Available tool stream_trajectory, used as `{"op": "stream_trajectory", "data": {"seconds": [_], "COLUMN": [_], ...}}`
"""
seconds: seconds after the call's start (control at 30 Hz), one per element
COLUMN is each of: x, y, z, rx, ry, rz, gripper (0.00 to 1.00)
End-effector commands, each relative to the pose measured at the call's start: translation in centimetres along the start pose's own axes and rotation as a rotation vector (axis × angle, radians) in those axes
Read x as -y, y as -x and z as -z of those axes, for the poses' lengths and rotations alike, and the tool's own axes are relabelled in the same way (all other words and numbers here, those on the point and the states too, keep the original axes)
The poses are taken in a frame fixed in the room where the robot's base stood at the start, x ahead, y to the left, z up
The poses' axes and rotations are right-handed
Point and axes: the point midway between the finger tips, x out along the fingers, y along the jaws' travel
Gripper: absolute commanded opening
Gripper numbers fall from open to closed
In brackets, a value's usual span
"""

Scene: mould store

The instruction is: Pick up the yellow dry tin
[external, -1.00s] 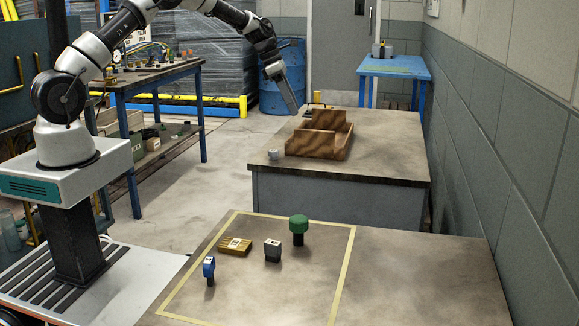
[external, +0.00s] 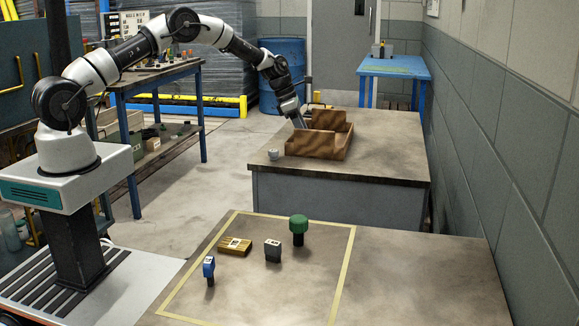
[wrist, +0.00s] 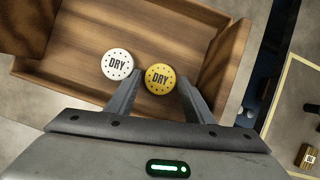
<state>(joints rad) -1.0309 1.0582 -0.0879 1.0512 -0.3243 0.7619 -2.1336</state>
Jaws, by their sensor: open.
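The yellow dry tin (wrist: 160,79) is round, with a "DRY" label and a ring of small dots on top. It lies in the wooden box, which shows in the wrist view (wrist: 85,42) and in the external view (external: 315,145). A white tin (wrist: 118,65) with the same label lies just left of it. My gripper (wrist: 158,90) is open, with its fingers spread to either side of the yellow tin's near part. In the external view my gripper (external: 299,122) points down at the box's left end. The tins are hidden there by the box wall.
A small grey object (external: 273,154) sits left of the box on the table (external: 380,170). The front table holds several items.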

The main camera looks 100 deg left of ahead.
Motion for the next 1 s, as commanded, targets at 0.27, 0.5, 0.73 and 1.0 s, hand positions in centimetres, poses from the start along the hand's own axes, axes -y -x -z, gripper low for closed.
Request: {"op": "stream_trajectory", "data": {"seconds": [0.27, 0.5, 0.73, 1.0], "x": [0.0, 0.0, -0.1, -0.1], "y": [0.1, 0.1, 1.0, 5.8], "z": [0.0, 0.0, -0.5, -2.7], "rx": [0.0, 0.0, 0.001, 0.003], "ry": [0.0, 0.0, -0.001, -0.002], "rz": [0.0, 0.0, -0.002, -0.004], "gripper": [0.29, 0.16, 0.16, 0.16]}}
